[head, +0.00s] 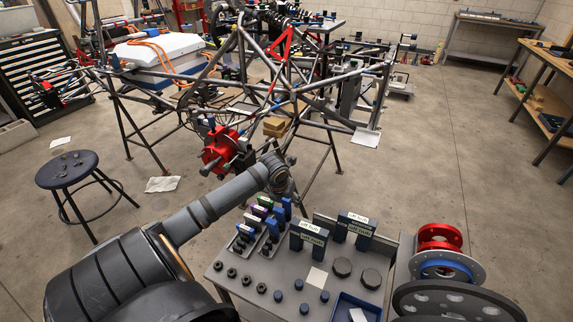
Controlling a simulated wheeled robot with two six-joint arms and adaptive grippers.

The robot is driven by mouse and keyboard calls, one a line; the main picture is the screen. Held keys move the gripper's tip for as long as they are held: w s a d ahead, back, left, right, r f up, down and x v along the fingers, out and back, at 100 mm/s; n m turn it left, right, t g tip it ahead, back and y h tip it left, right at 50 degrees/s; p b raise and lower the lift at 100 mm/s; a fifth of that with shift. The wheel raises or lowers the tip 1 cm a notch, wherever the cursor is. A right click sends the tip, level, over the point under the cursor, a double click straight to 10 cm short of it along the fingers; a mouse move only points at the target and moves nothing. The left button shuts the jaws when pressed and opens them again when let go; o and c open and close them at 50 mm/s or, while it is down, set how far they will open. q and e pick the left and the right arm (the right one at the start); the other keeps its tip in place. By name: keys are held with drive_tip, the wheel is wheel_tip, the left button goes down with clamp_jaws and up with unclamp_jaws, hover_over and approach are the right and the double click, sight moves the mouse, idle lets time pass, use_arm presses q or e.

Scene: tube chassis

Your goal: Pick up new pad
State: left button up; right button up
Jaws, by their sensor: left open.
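My left arm reaches in from the lower left toward the tube chassis (285,60). Its gripper (284,161) is at the far end, open, small and partly hidden by the wrist, with no pad seen in it. It is beyond the grey cart top (262,268), to the right of a red hub part (218,150) on the chassis. On the cart stand dark blocks with pale labels, one pair in front (309,236) and one behind (355,226). The labels are too small to read surely, so I cannot tell which is the new pad. My right gripper is out of view.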

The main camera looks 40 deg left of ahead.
use_arm(q)
clamp_jaws()
wheel_tip(320, 180, up, 10)
drive_tip(key=shift+r+p, duration=0.1)
drive_tip(key=shift+p, duration=0.45)
idle(0.3)
